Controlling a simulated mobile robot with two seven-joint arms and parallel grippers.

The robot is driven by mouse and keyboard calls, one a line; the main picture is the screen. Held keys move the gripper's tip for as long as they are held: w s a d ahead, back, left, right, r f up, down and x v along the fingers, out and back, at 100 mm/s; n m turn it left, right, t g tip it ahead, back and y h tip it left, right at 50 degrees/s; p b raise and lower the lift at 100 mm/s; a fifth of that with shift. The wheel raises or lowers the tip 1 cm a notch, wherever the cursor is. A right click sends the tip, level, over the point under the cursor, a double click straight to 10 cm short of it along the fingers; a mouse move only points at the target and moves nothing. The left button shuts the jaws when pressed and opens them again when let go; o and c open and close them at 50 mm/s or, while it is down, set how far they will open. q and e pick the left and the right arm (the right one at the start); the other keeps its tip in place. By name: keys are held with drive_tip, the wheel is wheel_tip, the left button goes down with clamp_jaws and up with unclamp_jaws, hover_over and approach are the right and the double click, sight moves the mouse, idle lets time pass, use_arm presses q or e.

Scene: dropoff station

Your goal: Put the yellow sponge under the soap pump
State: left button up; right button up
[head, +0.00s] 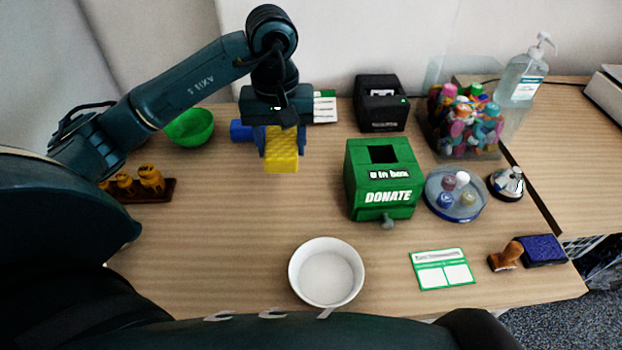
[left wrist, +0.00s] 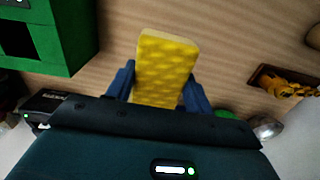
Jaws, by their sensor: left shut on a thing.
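The yellow sponge (head: 281,150) is held in my left gripper (head: 280,140), above the back middle of the table. In the left wrist view the sponge (left wrist: 165,62) sits between the two blue fingers of the left gripper (left wrist: 160,85), which are shut on it. The clear soap pump bottle (head: 522,75) with a white pump head stands upright at the back right, far to the right of the sponge. What lies under it is not clear. My right gripper does not show.
A green donation box (head: 382,180), a black printer (head: 380,103) and a bin of colourful items (head: 465,125) stand between the sponge and the pump. A round clear dish (head: 432,205) and a bell (head: 507,184) are at right. A white bowl (head: 326,272) is in front.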

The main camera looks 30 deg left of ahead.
sight(285, 191)
use_arm(q)
drive_tip(key=shift+w+a+f, duration=0.2)
drive_tip(key=shift+f, duration=0.25)
wheel_tip(285, 191, down, 10)
drive_tip(key=shift+r+b, duration=0.25)
drive_tip(key=shift+b, duration=0.2)
drive_tip(key=shift+f, duration=0.2)
drive_tip(key=o, duration=0.9)
drive_tip(key=shift+o, duration=0.2)
